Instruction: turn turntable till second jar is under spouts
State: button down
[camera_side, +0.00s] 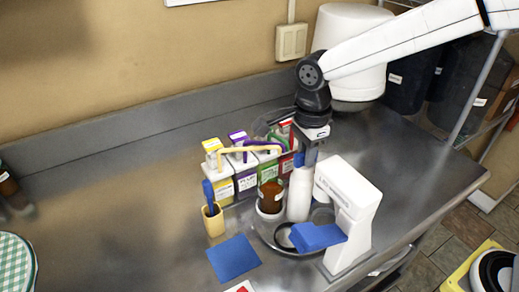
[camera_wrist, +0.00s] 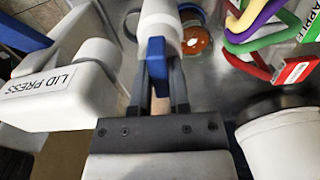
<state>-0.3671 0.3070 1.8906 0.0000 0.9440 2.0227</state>
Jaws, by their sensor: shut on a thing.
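My gripper (camera_side: 308,158) is shut on a blue upright piece (camera_wrist: 156,62) just above a white cylinder (camera_side: 299,194). The white cylinder also shows beyond the fingers in the wrist view (camera_wrist: 160,22). A brown jar (camera_side: 270,193) stands left of the cylinder, in front of the cartons. Its open-looking orange top shows in the wrist view (camera_wrist: 197,46). The round metal turntable (camera_side: 262,236) lies low around the cylinder and is partly hidden. Yellow and purple spouts (camera_side: 250,149) reach out above the cartons; coloured spouts also show in the wrist view (camera_wrist: 252,18). I cannot tell which jar is second.
Several labelled cartons (camera_side: 245,178) stand behind. A yellow cup (camera_side: 214,222) with a blue-handled tool and a blue cloth (camera_side: 233,257) lie left. The left counter is mostly clear.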

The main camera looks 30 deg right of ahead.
jog(key=shift+m, duration=4)
jog(key=c, duration=0.6)
grip_release()
jog(key=shift+r, duration=0.1)
jog(key=shift+r, duration=3.85)
jog(key=shift+d+f, duration=0.1)
